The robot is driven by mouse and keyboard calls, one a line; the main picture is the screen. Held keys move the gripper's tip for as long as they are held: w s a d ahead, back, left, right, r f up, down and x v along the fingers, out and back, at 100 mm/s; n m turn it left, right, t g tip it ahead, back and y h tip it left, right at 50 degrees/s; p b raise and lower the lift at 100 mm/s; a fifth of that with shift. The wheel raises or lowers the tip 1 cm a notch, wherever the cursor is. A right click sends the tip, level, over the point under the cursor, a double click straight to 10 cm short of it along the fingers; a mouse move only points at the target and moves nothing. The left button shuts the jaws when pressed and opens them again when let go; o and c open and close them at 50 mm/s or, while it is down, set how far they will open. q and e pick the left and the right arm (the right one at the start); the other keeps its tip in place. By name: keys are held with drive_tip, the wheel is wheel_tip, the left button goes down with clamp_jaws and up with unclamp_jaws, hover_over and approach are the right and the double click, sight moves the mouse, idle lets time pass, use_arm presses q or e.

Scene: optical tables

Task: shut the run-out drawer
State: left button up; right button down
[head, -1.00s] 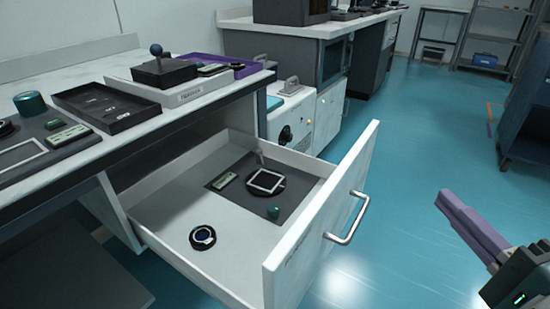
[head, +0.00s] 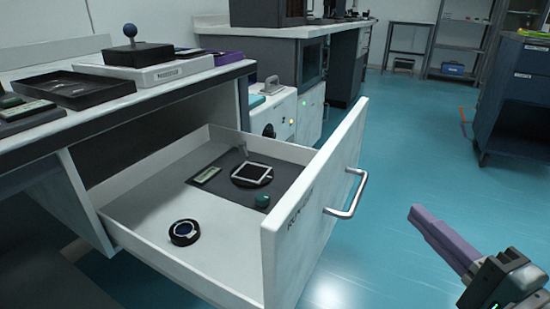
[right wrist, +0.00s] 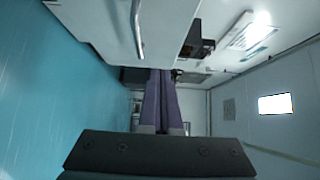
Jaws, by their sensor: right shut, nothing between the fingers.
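The run-out drawer (head: 165,205) is pulled far out from under the white worktop in the head view. Its white front panel (head: 315,205) carries a silver bar handle (head: 348,195). The drawer front also shows in the right wrist view (right wrist: 105,20), with the handle (right wrist: 137,30) at the top. My right gripper (head: 418,212) has purple fingers that are shut and empty. It is to the right of the handle, apart from it, over the floor. The closed fingers also show in the right wrist view (right wrist: 160,80). My left gripper is not in view.
A white machine (head: 272,115) stands behind the drawer. A dark blue cabinet (head: 515,95) stands far right. The floor (head: 400,150) between is clear.

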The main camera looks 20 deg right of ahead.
drive_tip(key=b, duration=0.3)
approach(342, 162)
drive_tip(key=w+d, duration=0.3)
drive_tip(key=shift+w+a+r, duration=0.15)
drive_tip(key=shift+w+a, duration=0.7)
drive_tip(key=shift+w, duration=0.1)
drive_tip(key=shift+w+a, duration=0.35)
drive_tip(key=shift+a, duration=0.05)
drive_tip(key=shift+w+a, duration=0.1)
